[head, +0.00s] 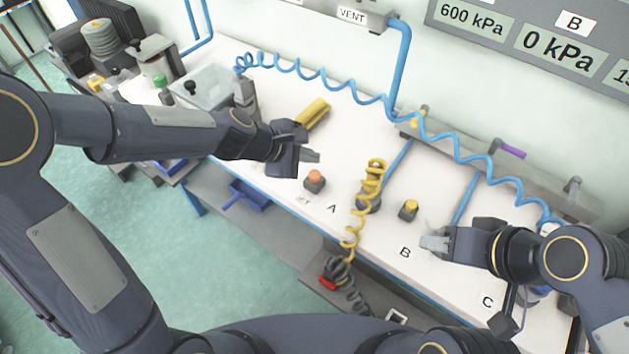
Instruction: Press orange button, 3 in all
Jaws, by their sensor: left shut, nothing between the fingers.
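The orange button (315,176) is a small orange cap on a dark square base, on the white bench by the letter A. My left gripper (312,156) is shut and empty, just behind and slightly left of the button in the picture. A gap shows between its fingertips and the orange cap. My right gripper (430,242) is low over the bench near the letter B, well to the right of the orange button. The fingers are small and pale there, and I cannot tell how far apart they are.
A yellow button (411,205) sits near B, and a yellow coiled hose (353,215) hangs over the bench edge between the buttons. A yellow-handled tool (313,114) lies behind my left gripper. A blue coiled hose (345,86) spans the back. Displays read 600 kPa and 0 kPa.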

